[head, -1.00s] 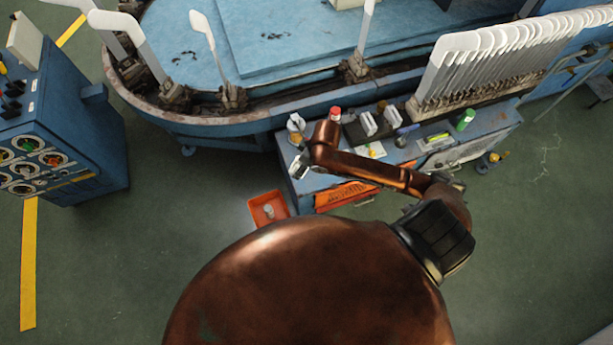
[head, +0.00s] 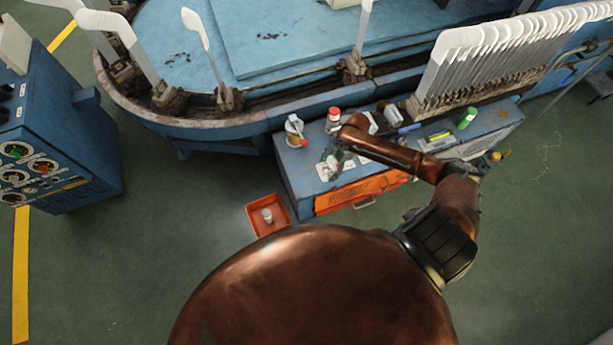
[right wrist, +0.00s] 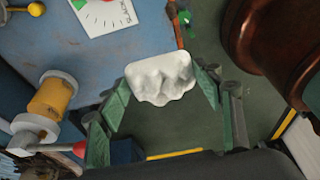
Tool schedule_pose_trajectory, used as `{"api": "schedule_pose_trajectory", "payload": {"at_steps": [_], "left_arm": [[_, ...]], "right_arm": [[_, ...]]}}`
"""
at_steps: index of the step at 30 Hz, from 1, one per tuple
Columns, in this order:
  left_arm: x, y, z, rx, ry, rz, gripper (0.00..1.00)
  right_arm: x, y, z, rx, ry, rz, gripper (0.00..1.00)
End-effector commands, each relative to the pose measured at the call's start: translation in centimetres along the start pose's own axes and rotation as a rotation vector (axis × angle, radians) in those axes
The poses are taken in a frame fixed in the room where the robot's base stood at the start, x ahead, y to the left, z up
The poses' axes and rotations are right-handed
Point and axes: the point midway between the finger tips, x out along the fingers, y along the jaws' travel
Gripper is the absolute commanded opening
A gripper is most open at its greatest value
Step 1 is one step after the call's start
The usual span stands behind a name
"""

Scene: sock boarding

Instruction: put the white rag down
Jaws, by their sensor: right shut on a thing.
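The white rag (right wrist: 160,78) is a crumpled white cloth, pinched between the green fingers of my right gripper (right wrist: 163,84) in the right wrist view. In that view the rag overlaps the edge of the blue bench top, with green floor behind it. In the head view my right gripper (head: 331,161) is over the front left part of the blue bench (head: 300,170). My left gripper is in neither view.
A white-and-amber bottle (head: 295,128) and a red-capped container (head: 333,116) stand on the bench near the gripper. A green cylinder (head: 467,118) stands farther right. An orange bin (head: 268,214) with a small pale object in it sits on the floor, left of the bench.

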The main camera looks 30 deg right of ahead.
Motion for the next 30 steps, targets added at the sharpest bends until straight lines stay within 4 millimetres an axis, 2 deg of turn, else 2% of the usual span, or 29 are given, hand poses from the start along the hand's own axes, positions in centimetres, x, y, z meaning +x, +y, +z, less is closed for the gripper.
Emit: {"api": "schedule_pose_trajectory", "payload": {"at_steps": [1,4,10,21,26,30], "left_arm": [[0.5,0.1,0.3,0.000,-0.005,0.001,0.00],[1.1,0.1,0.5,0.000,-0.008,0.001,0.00],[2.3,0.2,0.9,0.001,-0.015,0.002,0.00],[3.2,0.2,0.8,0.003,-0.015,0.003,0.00],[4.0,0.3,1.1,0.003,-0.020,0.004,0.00],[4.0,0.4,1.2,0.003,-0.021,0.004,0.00]], "right_arm": [[1.2,0.7,-0.9,-0.002,0.002,-0.001,0.41],[2.8,1.9,-2.6,0.000,0.003,0.000,0.41],[6.9,3.3,-3.7,0.003,-0.001,-0.003,0.41],[9.7,4.4,-4.7,0.000,-0.001,-0.002,0.41],[12.1,4.3,-3.8,0.004,-0.002,-0.003,0.41],[12.3,4.4,-3.7,0.001,-0.003,0.001,0.41]]}}
